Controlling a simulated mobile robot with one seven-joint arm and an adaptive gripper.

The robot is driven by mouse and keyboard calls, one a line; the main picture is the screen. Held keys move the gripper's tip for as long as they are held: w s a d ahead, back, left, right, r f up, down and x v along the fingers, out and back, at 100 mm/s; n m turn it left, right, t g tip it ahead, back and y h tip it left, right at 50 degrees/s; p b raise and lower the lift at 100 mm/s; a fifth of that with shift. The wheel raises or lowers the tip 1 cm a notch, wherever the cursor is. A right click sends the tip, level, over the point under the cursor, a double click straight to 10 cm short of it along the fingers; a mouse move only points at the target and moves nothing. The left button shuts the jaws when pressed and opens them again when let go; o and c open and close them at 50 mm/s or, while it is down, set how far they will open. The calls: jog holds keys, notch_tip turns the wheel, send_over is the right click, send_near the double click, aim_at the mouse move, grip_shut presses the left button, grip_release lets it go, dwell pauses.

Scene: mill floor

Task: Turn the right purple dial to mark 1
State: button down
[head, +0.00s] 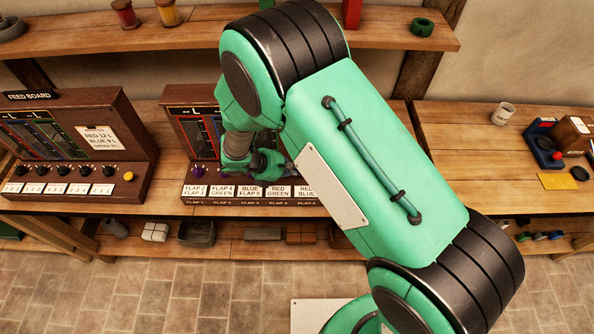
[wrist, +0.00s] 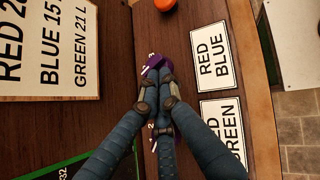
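The right purple dial (wrist: 153,63) shows in the wrist view beside the RED BLUE label (wrist: 211,57), partly covered by my fingertips. My gripper (wrist: 158,78) has its fingertips drawn close together at this dial and looks shut on it. The mark the dial points to is hidden. Another purple dial (wrist: 154,146) lies mostly under my fingers beside the RED GREEN label (wrist: 226,130). In the head view my gripper (head: 268,166) is at the front of the right board (head: 190,122), and my arm hides the board's right part and the dial.
An orange button (wrist: 165,4) is just past the dial. The feed board (head: 55,110) with dark dials and a yellow button stands on the bench at the left. A shelf (head: 130,38) runs above. A mug (head: 503,114) stands on the bench at the right.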

jog(key=shift+s+a+f, duration=0.15)
jog(key=shift+s+a, duration=0.35)
jog(key=shift+a, duration=0.25)
jog(key=shift+s+a+f, duration=0.1)
jog(key=shift+s+a, duration=0.4)
jog(key=shift+a, duration=0.2)
jog(key=p+v, duration=0.1)
jog(key=v, duration=0.9)
jog(key=shift+s+a+r, duration=0.2)
jog(key=shift+a+r, duration=0.05)
jog(key=shift+s+f+n+b, duration=0.1)
jog(key=shift+f+n+b, duration=0.2)
jog(key=shift+b, duration=1.05)
jog(key=t+b, duration=0.1)
jog(key=b, duration=0.3)
jog(key=shift+s+a+f+n, duration=0.1)
jog(key=shift+s+f+n, duration=0.15)
jog(key=shift+n, duration=0.15)
jog(key=b, duration=0.3)
jog(key=shift+s+n+t, duration=0.3)
jog(key=shift+n, duration=0.1)
jog(key=shift+r+y+b, duration=0.15)
jog(key=shift+y+b, duration=0.15)
jog(key=shift+b, duration=0.15)
